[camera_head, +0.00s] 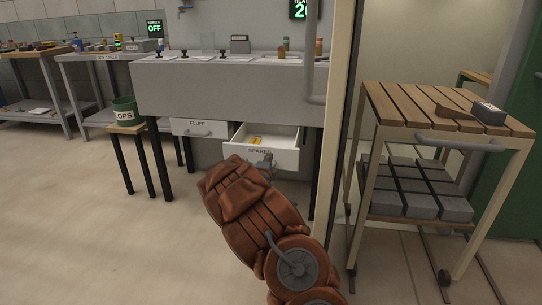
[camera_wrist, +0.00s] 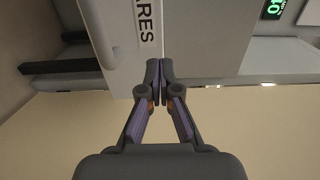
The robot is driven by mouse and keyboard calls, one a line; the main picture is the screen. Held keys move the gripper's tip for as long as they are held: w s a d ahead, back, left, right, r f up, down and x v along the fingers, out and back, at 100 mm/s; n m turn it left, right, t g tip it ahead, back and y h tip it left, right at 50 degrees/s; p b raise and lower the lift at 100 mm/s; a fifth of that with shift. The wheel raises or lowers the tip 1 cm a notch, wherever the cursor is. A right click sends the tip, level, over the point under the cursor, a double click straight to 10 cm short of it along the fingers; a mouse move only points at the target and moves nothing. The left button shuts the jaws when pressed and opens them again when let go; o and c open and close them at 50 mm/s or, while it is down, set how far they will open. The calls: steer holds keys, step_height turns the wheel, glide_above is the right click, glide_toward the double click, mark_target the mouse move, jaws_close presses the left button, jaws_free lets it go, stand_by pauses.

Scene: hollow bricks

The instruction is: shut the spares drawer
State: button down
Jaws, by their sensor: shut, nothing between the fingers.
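The spares drawer (camera_head: 287,158) is pulled out beneath the grey bench, with a small yellow item (camera_head: 257,140) inside. Its white front (camera_wrist: 124,62) and part of its label (camera_wrist: 149,22) show at the upper left in the wrist view, beside the drawer's handle (camera_wrist: 98,32). My gripper (camera_head: 264,163) is in front of the drawer face in the head view, partly hidden by my brown-covered arm. In the wrist view my gripper (camera_wrist: 160,66) is shut and empty, its fingertips close to the edge of the drawer front. I cannot tell whether they touch it.
The closed fluff drawer (camera_head: 199,128) is left of the spares drawer. A green bucket (camera_head: 124,110) stands on a small stool further left. A slatted cart (camera_head: 462,121) with grey bricks (camera_head: 411,193) on its lower shelf stands right, past a pale post (camera_head: 341,120). Floor at left is clear.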

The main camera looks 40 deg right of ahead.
mark_target(273, 149)
steer(key=shift+b+x, duration=0.8)
steer(key=shift+x, duration=1.8)
steer(key=shift+f, duration=0.1)
steer(key=shift+d, duration=0.15)
